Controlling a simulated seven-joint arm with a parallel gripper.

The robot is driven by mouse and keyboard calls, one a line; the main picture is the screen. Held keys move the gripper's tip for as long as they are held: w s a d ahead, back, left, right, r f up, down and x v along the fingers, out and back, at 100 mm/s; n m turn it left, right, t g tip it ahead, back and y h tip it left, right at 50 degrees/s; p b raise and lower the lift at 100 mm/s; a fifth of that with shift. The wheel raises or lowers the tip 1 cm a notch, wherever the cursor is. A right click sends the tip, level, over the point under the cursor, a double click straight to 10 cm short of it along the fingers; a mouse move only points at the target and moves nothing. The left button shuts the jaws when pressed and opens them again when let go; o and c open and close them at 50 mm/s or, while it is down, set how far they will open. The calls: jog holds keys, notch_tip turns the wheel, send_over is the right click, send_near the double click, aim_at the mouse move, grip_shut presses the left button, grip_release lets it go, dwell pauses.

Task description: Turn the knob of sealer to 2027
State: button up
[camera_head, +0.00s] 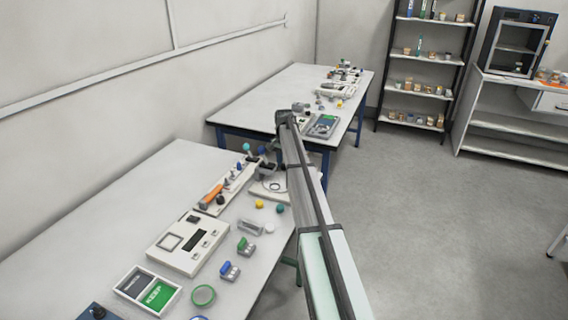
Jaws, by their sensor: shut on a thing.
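A long white device with an orange handle (212,194), which looks like the sealer, lies near the middle of the near table. Small dark and blue parts stand along its far end. My arm reaches in from the lower right, and my gripper (264,152) is small and dark at that far end. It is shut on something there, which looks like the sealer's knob. The knob itself is hidden by the gripper, and no number on it can be read.
A white panel device (188,241), a green-and-dark tray (148,291), a green ring (203,295) and blue and green clips lie nearer. A white device (268,190) is partly behind my arm. The near table's left side is clear. A second table (265,98) stands beyond.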

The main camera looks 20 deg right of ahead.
dwell(0.4)
jog(key=o, duration=1.1)
jog(key=shift+c, duration=0.2)
jog(key=shift+r, duration=0.1)
notch_tip(320, 180, up, 14)
jog(key=shift+f, duration=0.2)
